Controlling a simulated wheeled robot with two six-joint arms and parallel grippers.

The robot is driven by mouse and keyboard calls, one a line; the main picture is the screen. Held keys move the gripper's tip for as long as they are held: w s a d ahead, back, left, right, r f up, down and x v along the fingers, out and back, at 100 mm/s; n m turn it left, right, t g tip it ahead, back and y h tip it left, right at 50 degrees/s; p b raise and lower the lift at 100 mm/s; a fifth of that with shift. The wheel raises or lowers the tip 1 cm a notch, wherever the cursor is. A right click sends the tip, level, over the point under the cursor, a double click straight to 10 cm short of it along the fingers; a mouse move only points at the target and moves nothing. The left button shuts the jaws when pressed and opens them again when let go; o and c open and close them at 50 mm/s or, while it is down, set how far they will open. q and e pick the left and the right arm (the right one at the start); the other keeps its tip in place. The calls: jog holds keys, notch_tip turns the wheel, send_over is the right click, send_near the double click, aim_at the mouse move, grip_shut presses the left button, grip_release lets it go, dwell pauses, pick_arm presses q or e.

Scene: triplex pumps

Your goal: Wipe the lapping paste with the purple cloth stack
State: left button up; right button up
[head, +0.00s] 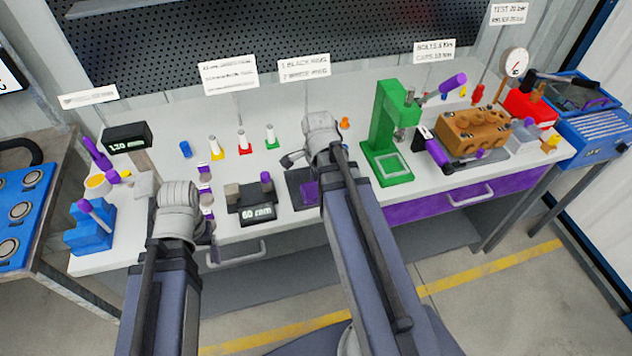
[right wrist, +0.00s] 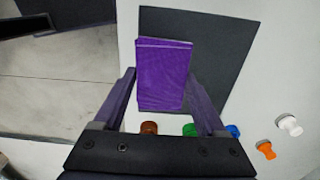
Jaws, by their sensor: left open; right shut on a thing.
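The purple cloth stack (right wrist: 163,80) lies over a dark mat (right wrist: 205,35) in the right wrist view. My right gripper (right wrist: 163,100) has one finger on each side of the stack and is shut on it. I cannot make out any lapping paste in these views.
A green press (head: 388,140) stands right of my right arm, with an orange-brown pump block (head: 470,132) beyond it. A black "60 mm" block (head: 255,205) sits between my arms. Small coloured bottles stand behind. A blue holder (head: 90,230) is at the bench's left end.

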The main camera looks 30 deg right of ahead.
aim_at(309, 171)
jog(key=shift+s+a, duration=0.1)
jog(key=shift+s, duration=0.4)
jog(key=shift+w+d, duration=0.2)
jog(key=shift+w, duration=0.65)
jog(key=shift+w+d, duration=0.2)
jog(key=shift+w, duration=0.65)
jog(key=shift+w, duration=0.1)
jog(key=shift+w+d, duration=0.2)
jog(key=shift+w, duration=0.6)
jog(key=shift+w+d, duration=0.15)
jog(key=shift+w, duration=0.6)
jog(key=shift+w+d, duration=0.15)
jog(key=shift+w, duration=0.65)
jog(key=shift+w+d, duration=0.15)
jog(key=shift+w, duration=0.6)
